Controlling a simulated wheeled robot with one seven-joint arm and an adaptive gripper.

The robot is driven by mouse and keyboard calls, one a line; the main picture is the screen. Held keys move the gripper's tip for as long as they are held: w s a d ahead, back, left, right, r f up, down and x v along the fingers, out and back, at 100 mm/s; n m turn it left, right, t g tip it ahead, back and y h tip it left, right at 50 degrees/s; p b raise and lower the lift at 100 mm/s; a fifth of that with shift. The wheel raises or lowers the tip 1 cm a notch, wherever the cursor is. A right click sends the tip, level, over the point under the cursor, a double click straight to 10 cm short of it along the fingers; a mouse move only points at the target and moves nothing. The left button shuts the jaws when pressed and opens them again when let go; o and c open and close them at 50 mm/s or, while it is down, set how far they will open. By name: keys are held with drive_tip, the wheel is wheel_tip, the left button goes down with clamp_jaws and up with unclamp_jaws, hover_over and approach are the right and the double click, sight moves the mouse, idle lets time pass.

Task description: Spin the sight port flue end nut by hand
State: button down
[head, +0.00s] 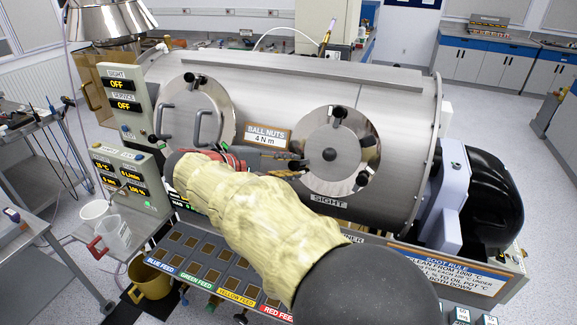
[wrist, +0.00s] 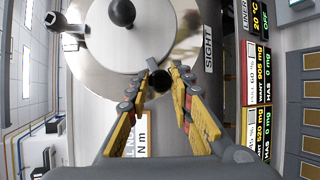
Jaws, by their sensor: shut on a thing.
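The sight port (head: 345,165) is a round steel cover on the chamber's right half, above a SIGHT label (head: 328,201). My gripper (head: 306,162) reaches in from the left to the port's left edge. In the wrist view my gripper (wrist: 160,74) is shut on a black ball nut (wrist: 158,83), which sits between the two fingertips.
A second round port (head: 197,115) with bar handles is at the left. A BALL NUTS 4 N m sign (head: 267,137) sits between the ports. Display panels (head: 123,95) stand at the left end. A feed tray (head: 205,262) lies below my arm.

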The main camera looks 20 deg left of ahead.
drive_tip(key=shift+f, duration=0.1)
drive_tip(key=c, duration=1.6)
unclamp_jaws()
drive_tip(key=v, duration=1.2)
drive_tip(key=shift+w+a, duration=0.1)
